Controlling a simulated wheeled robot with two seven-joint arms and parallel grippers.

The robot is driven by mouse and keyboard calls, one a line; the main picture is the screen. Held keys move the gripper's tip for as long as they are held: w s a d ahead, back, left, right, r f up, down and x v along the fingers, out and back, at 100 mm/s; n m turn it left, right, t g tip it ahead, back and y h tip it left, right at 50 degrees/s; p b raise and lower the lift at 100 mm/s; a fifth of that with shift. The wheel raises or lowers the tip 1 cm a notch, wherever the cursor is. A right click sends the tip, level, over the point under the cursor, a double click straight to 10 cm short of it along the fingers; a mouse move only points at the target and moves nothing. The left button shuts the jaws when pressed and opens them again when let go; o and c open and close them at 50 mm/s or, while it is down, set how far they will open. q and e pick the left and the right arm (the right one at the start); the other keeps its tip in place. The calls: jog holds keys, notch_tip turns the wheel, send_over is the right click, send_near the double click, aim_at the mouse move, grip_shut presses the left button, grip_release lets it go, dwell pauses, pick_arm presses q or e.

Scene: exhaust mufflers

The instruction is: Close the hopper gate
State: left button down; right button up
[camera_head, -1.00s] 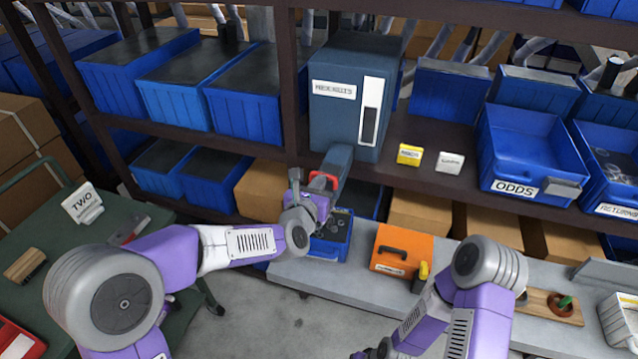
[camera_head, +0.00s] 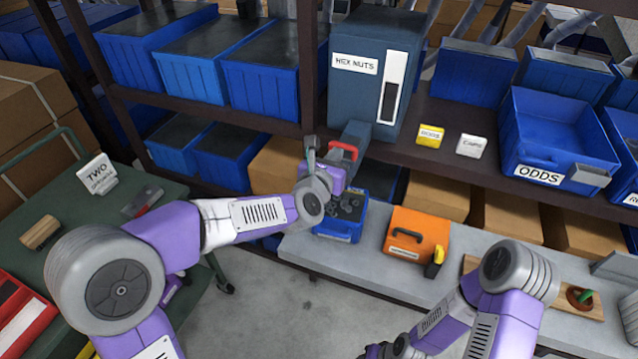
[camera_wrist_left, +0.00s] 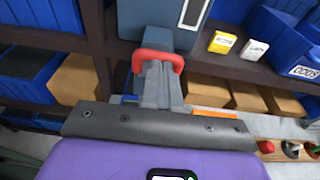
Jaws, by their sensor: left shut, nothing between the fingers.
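The blue-grey hopper (camera_head: 368,85), labelled HEX NUTS, stands on the shelf with a sloping chute (camera_head: 357,133) at its lower front. A red handle (camera_head: 343,149), apparently the gate's, sits across the chute and also shows in the left wrist view (camera_wrist_left: 158,58). My left gripper (camera_head: 338,164) is at the handle's near side. In the left wrist view its fingers (camera_wrist_left: 158,74) are together and empty, pointing at the handle's middle; whether they touch it I cannot tell. The gate plate is mostly hidden.
A blue bin (camera_head: 340,228) with dark pieces stands below the chute on the grey bench (camera_head: 310,250). An orange case (camera_head: 417,235) is right of it. A shelf post (camera_head: 310,70) rises close left of the hopper. Yellow (camera_head: 430,136) and white (camera_head: 471,146) label blocks stand right.

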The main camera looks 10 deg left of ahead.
pick_arm(q)
jog(key=v, duration=1.1)
notch_tip(320, 180, down, 28)
jog(key=s+a+m+g, duration=0.25)
jog(key=m+g, duration=0.45)
jog(key=m, duration=0.8)
jog(key=s+f+m+g, duration=0.7)
jog(key=s+f+m, duration=0.8)
jog(key=s+f, duration=0.3)
notch_tip(320, 180, down, 2)
jog(key=shift+s+a+f+m+g, duration=0.1)
jog(key=shift+s+a+m+g, duration=0.2)
jog(key=shift+a+g, duration=0.15)
jog(key=shift+d, duration=0.1)
